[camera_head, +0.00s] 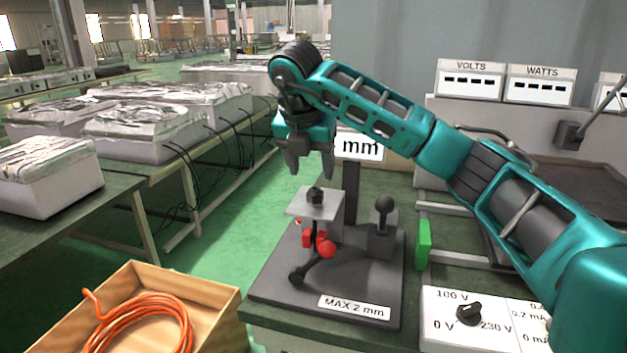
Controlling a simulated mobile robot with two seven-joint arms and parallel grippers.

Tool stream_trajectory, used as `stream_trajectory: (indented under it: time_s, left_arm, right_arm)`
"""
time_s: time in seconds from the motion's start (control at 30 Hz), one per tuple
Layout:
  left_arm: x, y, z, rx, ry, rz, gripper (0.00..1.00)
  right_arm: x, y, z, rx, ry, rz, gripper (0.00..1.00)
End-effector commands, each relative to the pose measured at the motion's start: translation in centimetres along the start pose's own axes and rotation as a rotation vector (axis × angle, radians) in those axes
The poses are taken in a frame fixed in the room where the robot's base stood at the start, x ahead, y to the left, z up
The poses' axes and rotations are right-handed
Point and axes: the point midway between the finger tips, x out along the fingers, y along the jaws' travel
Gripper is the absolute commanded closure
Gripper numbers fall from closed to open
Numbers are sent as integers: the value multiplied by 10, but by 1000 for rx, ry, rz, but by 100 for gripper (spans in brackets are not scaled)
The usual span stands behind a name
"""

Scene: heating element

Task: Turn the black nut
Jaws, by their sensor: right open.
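The black nut (315,194) sits on top of a small light-grey plate (326,208) on the test stand with the dark base (268,286). My right gripper (311,172) points down above the nut, with its fingers apart and nothing seen between them. A small gap shows between the fingertips and the nut. Below the plate are red parts (327,248) and a black lever with a ball end (297,276). My left gripper is not in view.
A black-knobbed lever (384,204) and a green block (423,244) stand right of the nut. A sign reading "mm" (360,145) is behind the gripper. A control panel (482,318) is at front right. A wooden box with orange cable (217,305) is at front left.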

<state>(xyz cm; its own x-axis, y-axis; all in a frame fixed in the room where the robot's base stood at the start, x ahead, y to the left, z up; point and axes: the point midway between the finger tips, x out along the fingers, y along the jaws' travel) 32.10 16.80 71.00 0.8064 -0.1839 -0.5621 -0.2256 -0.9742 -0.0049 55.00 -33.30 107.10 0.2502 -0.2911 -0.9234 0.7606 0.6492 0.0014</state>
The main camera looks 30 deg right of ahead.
Motion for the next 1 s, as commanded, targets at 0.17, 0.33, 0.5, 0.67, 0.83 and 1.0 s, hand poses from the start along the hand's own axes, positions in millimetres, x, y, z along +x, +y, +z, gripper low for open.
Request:
stream_trajectory:
  time_s: [0.17, 0.33, 0.5, 0.67, 0.83, 1.0]
  left_arm:
    - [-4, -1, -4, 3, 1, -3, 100]
    - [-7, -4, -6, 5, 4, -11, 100]
    - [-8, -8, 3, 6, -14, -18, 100]
    - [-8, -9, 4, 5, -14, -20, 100]
    - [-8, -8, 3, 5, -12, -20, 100]
    - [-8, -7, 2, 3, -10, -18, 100]
  right_arm:
    - [-41, 0, 1, -1, -2, 3, 40]
    - [-60, 0, 1, -1, -2, 1, 40]
    - [-65, 0, 0, 0, 0, -1, 40]
    - [-64, 0, 0, 0, 1, -1, 40]
    - [-64, 0, 0, 0, 1, -1, 40]
    - [-64, 1, -1, -3, 3, 1, 40]
